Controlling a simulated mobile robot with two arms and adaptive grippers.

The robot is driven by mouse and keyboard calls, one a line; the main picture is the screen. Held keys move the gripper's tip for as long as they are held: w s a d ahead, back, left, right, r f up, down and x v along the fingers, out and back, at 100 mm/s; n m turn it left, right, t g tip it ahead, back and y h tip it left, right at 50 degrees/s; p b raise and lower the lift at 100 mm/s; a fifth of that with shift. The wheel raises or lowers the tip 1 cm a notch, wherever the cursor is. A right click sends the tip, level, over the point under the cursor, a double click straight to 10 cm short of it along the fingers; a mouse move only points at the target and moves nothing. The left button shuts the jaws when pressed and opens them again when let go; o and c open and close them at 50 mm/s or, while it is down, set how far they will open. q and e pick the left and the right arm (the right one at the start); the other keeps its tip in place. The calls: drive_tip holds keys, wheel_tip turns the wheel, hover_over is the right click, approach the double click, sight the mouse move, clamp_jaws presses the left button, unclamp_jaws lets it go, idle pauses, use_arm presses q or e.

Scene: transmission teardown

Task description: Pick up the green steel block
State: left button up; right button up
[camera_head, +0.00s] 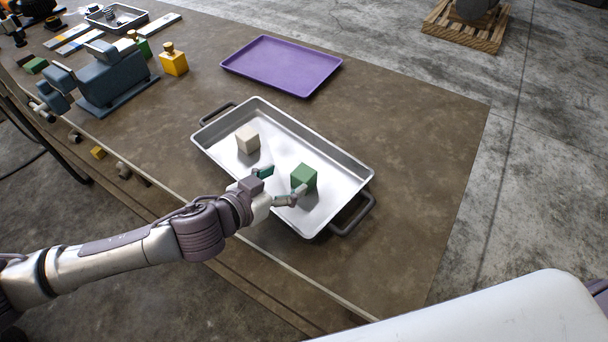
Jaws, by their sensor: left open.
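The green steel block (304,177) sits in the silver metal tray (345,167), toward its right part. A pale beige block (248,140) sits in the same tray, to the left of and behind the green one. My left gripper (283,185) reaches over the near edge of the tray. It is open, with one finger near the green block's near left side and the other further left, showing dark green at its tip. I cannot tell whether a finger touches the block. My right gripper is not in view.
A purple tray (282,66) lies empty behind the metal tray. A blue-grey vise (112,78) and a yellow bottle-like item (173,60) stand at the left. A small tray with parts (133,25) is further back. The table's right side is clear.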

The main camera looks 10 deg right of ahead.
sight(303, 173)
use_arm(q)
drive_tip(key=shift+p+x, duration=0.35)
drive_tip(key=shift+x, duration=0.55)
drive_tip(key=p+x, duration=0.1)
drive_tip(key=x, duration=0.2)
drive_tip(key=shift+d+f, duration=0.2)
drive_tip(key=shift+d, duration=0.1)
drive_tip(key=shift+w+d+f, duration=0.2)
drive_tip(key=shift+d, duration=0.05)
drive_tip(key=shift+a, duration=0.1)
drive_tip(key=shift+c, duration=1.2)
drive_tip(key=c, duration=1.1)
clamp_jaws()
drive_tip(key=shift+r, duration=0.15)
